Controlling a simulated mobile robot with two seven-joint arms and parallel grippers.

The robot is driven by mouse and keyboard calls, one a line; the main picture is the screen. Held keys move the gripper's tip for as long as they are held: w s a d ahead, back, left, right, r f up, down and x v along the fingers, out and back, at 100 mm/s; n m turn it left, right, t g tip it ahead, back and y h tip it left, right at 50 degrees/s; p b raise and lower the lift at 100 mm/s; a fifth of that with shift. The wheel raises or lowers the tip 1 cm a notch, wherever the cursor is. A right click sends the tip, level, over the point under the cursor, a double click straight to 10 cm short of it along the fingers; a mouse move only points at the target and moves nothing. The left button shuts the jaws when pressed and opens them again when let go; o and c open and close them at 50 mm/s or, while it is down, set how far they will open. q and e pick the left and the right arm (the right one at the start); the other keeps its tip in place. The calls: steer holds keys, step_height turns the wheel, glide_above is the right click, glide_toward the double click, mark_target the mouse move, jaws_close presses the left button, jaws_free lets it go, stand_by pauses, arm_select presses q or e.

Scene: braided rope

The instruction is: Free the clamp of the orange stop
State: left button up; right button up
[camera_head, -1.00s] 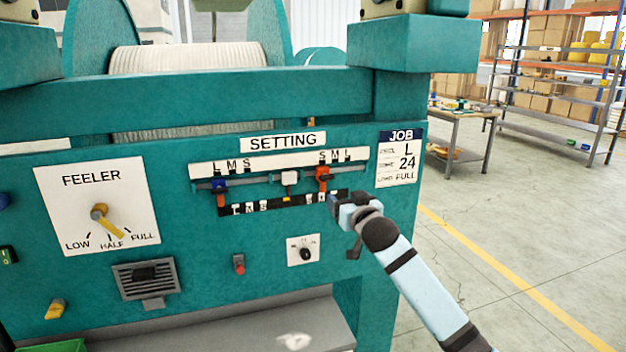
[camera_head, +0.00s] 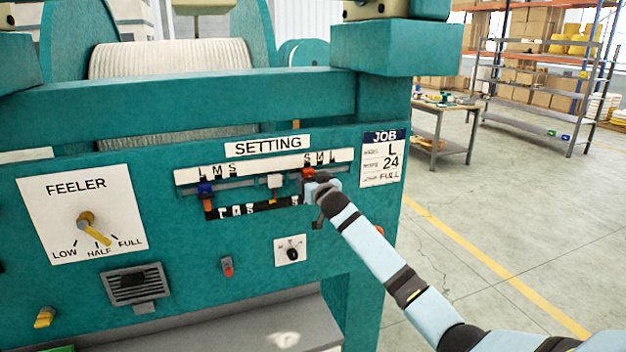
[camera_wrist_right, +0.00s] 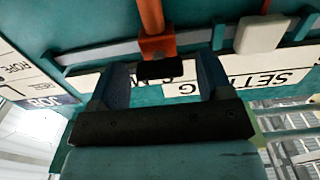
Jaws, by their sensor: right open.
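The orange stop (camera_head: 308,173) sits on the right part of the grey rail under the SETTING sign (camera_head: 268,145). My right gripper (camera_head: 318,188) is in front of it and hides its lower part. In the right wrist view the orange stop (camera_wrist_right: 157,45) shows with its orange bar running up out of the frame. A small black block (camera_wrist_right: 160,69) adjoins its body. The open fingers of my right gripper (camera_wrist_right: 160,78) stand on either side of this block, apart from it. Whether the black block is the clamp I cannot tell. My left gripper is not in view.
A blue stop (camera_head: 205,188) and a white block (camera_head: 275,181) share the rail. The JOB card (camera_head: 382,158) reads L, 24, FULL. The FEELER dial (camera_head: 86,219), a red switch (camera_head: 227,267) and a small black knob (camera_head: 292,254) are lower on the teal panel.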

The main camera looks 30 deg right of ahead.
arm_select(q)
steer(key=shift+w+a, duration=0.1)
arm_select(e)
steer(key=shift+c, duration=0.4)
steer(key=c, duration=0.7)
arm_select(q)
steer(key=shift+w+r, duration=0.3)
arm_select(e)
steer(key=shift+c, duration=0.7)
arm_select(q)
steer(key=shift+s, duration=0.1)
arm_select(e)
steer(key=shift+n, duration=0.4)
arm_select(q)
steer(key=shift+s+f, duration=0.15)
arm_select(e)
steer(key=n, duration=2.3)
steer(key=shift+a+f, duration=0.1)
steer(key=shift+f, duration=0.15)
